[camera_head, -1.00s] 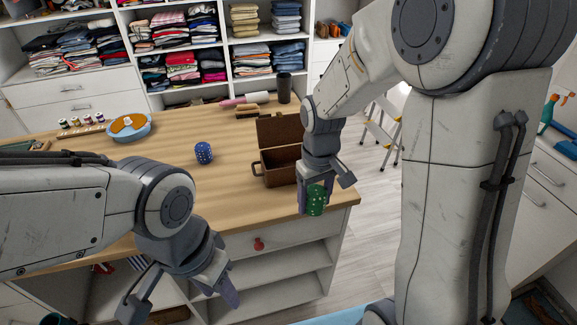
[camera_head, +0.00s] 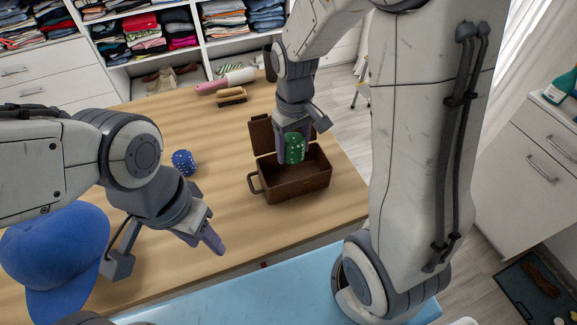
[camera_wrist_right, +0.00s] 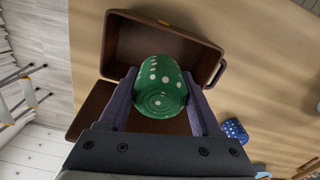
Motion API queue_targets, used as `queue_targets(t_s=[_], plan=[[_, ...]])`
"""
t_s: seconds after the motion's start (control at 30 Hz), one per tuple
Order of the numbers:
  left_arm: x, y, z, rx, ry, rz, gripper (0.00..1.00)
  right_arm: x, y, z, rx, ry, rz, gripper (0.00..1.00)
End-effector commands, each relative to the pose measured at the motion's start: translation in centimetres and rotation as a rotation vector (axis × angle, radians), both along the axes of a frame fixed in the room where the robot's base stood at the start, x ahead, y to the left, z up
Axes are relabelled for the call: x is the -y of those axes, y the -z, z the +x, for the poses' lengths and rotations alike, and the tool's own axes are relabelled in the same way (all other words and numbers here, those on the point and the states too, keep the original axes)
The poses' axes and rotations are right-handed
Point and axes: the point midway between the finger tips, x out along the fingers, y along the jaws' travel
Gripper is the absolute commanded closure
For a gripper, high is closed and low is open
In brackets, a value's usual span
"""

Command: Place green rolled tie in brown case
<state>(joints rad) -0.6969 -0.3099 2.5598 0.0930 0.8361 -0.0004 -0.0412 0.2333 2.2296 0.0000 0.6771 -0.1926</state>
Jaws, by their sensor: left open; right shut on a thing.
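The green rolled tie (camera_head: 295,148) with white dots is held by my right gripper (camera_head: 293,146), which is shut on it. It is over the open brown case (camera_head: 300,189), near the hinged lid side. In the right wrist view the green rolled tie (camera_wrist_right: 160,88) sits between the two fingers (camera_wrist_right: 160,100), with the brown case (camera_wrist_right: 150,42) behind it. I cannot tell exactly how high it is above the case floor. The case lid stands open at the back. My left gripper (camera_head: 205,240) is open and empty over the table, left of the case.
A blue dotted rolled tie (camera_head: 184,162) lies on the wooden table (camera_head: 225,205) left of the case. A blue cap (camera_head: 55,255) is at the lower left. A brush (camera_head: 232,97) and a pink-handled roller (camera_head: 226,81) lie at the back. The table between the blue tie and case is clear.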

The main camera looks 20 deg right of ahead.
Motion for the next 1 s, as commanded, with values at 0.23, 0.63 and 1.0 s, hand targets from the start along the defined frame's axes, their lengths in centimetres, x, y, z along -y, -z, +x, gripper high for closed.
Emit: queue_targets(t_s=[0.23,0.63,1.0], plan=[[0.0,0.0,0.0,0.000,0.000,0.000,0.53,0.2,4.6,-0.2,-0.006,0.004,0.000,0.90],[0.0,-0.1,0.0,0.000,0.000,0.000,0.53,0.0,9.0,-0.1,-0.003,0.001,0.000,0.90],[0.0,0.2,0.0,0.000,0.000,0.000,0.53,0.0,9.4,0.0,-0.001,0.000,0.000,0.90]])
